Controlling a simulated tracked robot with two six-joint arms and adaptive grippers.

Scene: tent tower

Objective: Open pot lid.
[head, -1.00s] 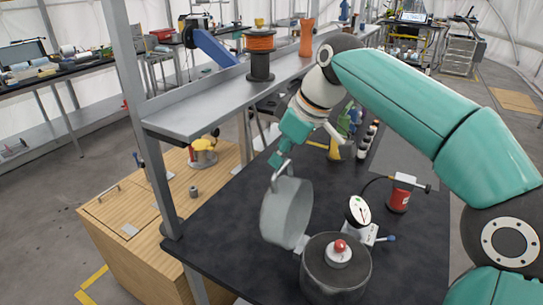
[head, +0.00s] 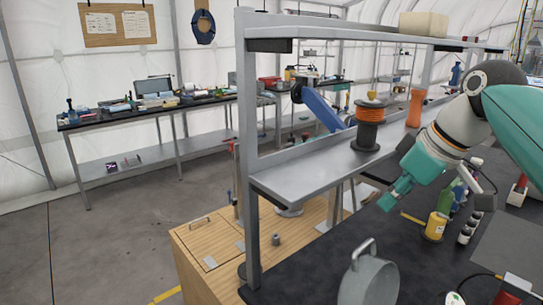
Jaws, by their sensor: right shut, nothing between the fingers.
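The grey round pot lid (head: 372,285) stands raised on edge at the bottom of the head view, with its looped handle (head: 360,252) at the upper left. The bottom of the frame cuts it off, and the pot itself is out of view. My right gripper (head: 387,202) is shut and empty. It shows above the lid and a little to its right, apart from the handle. My left gripper is not in view.
A metal shelf (head: 300,175) with an orange spool (head: 369,125) stands over the black bench top (head: 330,245). A yellow container (head: 436,226) and small bottles (head: 468,228) stand right of the gripper. A wooden cabinet (head: 205,245) is at left, with open floor beyond.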

